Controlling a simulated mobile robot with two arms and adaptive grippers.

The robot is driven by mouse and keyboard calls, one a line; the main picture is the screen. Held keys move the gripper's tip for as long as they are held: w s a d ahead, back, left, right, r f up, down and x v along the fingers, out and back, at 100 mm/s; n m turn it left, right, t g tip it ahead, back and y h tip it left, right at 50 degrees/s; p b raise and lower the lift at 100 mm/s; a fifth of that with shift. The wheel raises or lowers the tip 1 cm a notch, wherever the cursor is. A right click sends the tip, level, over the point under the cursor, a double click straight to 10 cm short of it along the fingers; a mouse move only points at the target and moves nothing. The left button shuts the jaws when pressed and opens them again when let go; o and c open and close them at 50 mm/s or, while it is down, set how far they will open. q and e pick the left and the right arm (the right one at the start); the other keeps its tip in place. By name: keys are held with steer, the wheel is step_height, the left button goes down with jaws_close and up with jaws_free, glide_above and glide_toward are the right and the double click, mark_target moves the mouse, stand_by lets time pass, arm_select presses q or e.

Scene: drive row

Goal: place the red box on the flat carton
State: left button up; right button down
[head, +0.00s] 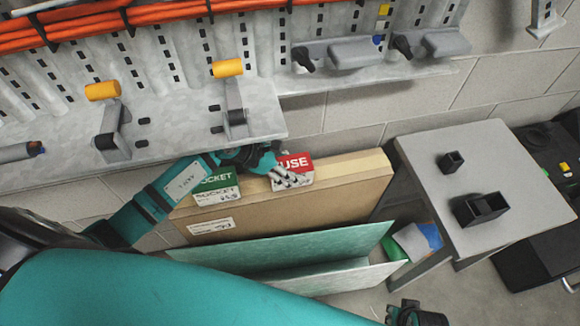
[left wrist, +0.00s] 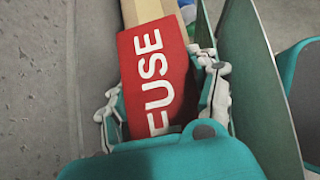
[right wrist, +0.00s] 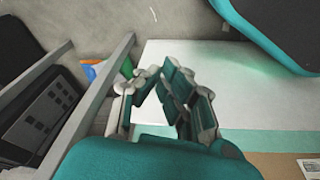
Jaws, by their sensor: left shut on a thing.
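The red box (head: 297,163), marked FUSE, is at the top edge of the flat carton (head: 345,190), a brown cardboard box standing on its narrow side. My left gripper (head: 288,178) is shut on the red box, with fingers on both sides of it in the left wrist view (left wrist: 162,95). Whether the red box's underside touches the carton is hard to tell. A green SOCKET box (head: 216,181) sits at the carton's left end. My right gripper (right wrist: 157,75) holds nothing visible; its fingers lean together at the tips, and I cannot tell whether they meet.
A metal shelf (head: 160,125) with yellow-capped levers overhangs the carton from behind. Greenish and pale panels (head: 330,245) lean in front of it. A grey table (head: 480,170) with two black holders (head: 482,208) stands on the right.

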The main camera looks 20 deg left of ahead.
arm_select(q)
steer(key=o, duration=1.4)
arm_select(e)
steer(key=shift+r, duration=0.1)
arm_select(q)
steer(key=shift+r, duration=0.1)
steer(key=p+v, duration=0.1)
steer(key=v, duration=0.6)
steer(key=shift+s+a+r, duration=0.1)
steer(key=shift+a+r, duration=0.05)
steer(key=shift+r, duration=0.05)
arm_select(e)
steer(key=f, duration=0.2)
steer(key=s+f, duration=0.1)
steer(key=f, duration=0.1)
steer(key=shift+s+d+f, duration=0.1)
steer(key=shift+s, duration=0.05)
